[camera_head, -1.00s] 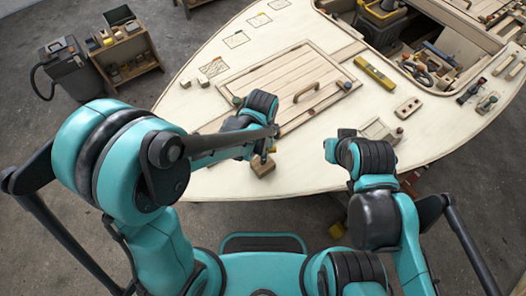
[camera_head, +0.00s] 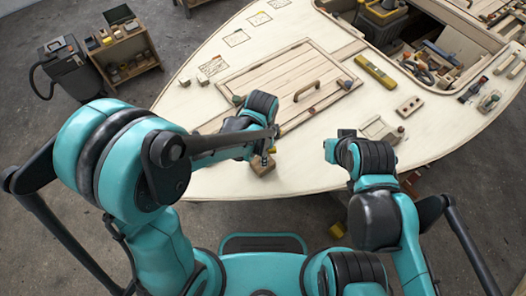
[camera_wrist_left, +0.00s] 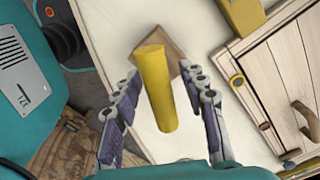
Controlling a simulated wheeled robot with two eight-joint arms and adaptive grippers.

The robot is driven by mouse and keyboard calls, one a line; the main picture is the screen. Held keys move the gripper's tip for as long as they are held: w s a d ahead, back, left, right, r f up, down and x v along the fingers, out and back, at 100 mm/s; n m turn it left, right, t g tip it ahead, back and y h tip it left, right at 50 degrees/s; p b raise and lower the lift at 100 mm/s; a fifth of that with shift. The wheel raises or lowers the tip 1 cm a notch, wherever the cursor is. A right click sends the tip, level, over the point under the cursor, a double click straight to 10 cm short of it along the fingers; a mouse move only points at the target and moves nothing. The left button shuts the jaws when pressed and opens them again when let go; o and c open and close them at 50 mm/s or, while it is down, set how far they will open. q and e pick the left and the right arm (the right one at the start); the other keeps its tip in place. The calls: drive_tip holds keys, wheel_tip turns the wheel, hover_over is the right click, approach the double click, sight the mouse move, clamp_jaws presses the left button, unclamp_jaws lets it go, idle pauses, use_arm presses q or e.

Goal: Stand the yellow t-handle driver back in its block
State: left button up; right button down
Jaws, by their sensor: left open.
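The yellow t-handle driver (camera_wrist_left: 155,88) shows in the left wrist view as a yellow bar between the two fingers. A brown wooden block (camera_wrist_left: 172,55) lies behind it; I cannot see whether the driver's shaft sits in it. In the head view the block (camera_head: 262,165) is near the front edge of the pale deck. My left gripper (camera_wrist_left: 162,105) is open, its fingers on either side of the yellow bar with gaps visible. In the head view the left gripper (camera_head: 268,147) is just above the block. My right gripper (camera_head: 338,148) is over the deck's front edge, its fingers unclear.
A wooden hatch (camera_head: 290,85) with a handle lies beyond the left gripper. A yellow level (camera_head: 374,72) and small wooden pieces (camera_head: 410,105) lie to the right. An open bay (camera_head: 440,50) holds tools. Deck between the two grippers is mostly clear.

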use_arm(q)
wheel_tip(320, 180, up, 12)
idle(0.5)
drive_tip(key=shift+a, duration=0.1)
drive_tip(key=s+a+r+n+t, duration=0.1)
drive_tip(key=s+a+n+t, duration=0.1)
drive_tip(key=a+n, duration=0.6)
drive_tip(key=s+a+n+t+b, duration=0.1)
drive_tip(key=s+a+n+t, duration=0.2)
drive_tip(key=a+n, duration=0.5)
drive_tip(key=shift+a+r+n+t, duration=0.4)
drive_tip(key=shift+a+t, duration=0.45)
drive_tip(key=shift+t, duration=0.05)
drive_tip(key=shift+s, duration=0.1)
